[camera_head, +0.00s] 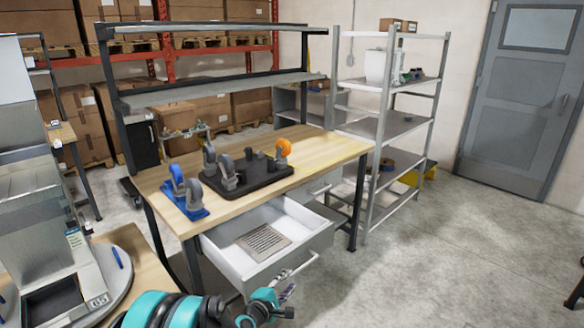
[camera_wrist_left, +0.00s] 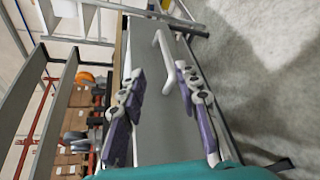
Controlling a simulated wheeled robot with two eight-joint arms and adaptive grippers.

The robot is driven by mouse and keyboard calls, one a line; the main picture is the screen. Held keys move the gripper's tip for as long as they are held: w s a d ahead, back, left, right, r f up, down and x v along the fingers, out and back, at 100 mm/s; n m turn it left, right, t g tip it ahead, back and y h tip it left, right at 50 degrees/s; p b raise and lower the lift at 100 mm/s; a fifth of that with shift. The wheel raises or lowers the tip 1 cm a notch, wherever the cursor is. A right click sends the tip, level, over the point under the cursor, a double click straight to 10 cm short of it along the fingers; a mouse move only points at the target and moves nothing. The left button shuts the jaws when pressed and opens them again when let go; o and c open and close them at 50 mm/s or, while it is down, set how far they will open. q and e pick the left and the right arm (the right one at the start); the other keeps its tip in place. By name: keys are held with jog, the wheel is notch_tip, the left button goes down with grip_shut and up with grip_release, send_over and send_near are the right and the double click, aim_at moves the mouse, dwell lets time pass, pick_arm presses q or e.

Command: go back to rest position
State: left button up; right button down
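My left gripper (camera_head: 284,294) is at the bottom of the head view, just below and in front of the open drawer. In the left wrist view its two purple-padded fingers (camera_wrist_left: 160,88) stand apart with nothing between them. The white drawer handle (camera_wrist_left: 163,52) is beyond the fingertips, apart from them as far as I can tell. In the head view part of the drawer handle (camera_head: 296,268) shows just above the gripper. My right gripper is not in view.
The workbench (camera_head: 325,153) carries a black tray (camera_head: 270,182) with casters and a blue stand (camera_head: 197,212). Its white drawer (camera_head: 320,236) is pulled open with a grey slotted plate (camera_head: 264,243) inside. A metal shelf (camera_head: 400,127) stands right.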

pick_arm(q)
jog(key=s+a+r+m+g+y, duration=0.1)
jog(key=s+a+r+m+g, duration=0.15)
jog(key=s+r+m, duration=0.35)
jog(key=s+a+r+m+g+y, duration=0.1)
jog(key=s+a+r+m+y, duration=0.2)
jog(key=s, duration=0.4)
jog(key=s+a+m+g+y, duration=0.1)
jog(key=s+a+m, duration=0.3)
jog(key=s, duration=0.5)
jog(key=s+a+m+g+y, duration=0.1)
jog(key=s+a+m, duration=0.3)
jog(key=s, duration=0.6)
jog(key=a+y, duration=0.1)
jog(key=a, duration=0.1)
jog(key=shift+s+a+f+g, duration=0.25)
jog(key=shift+a+f+g, duration=0.05)
jog(key=shift+g, duration=0.05)
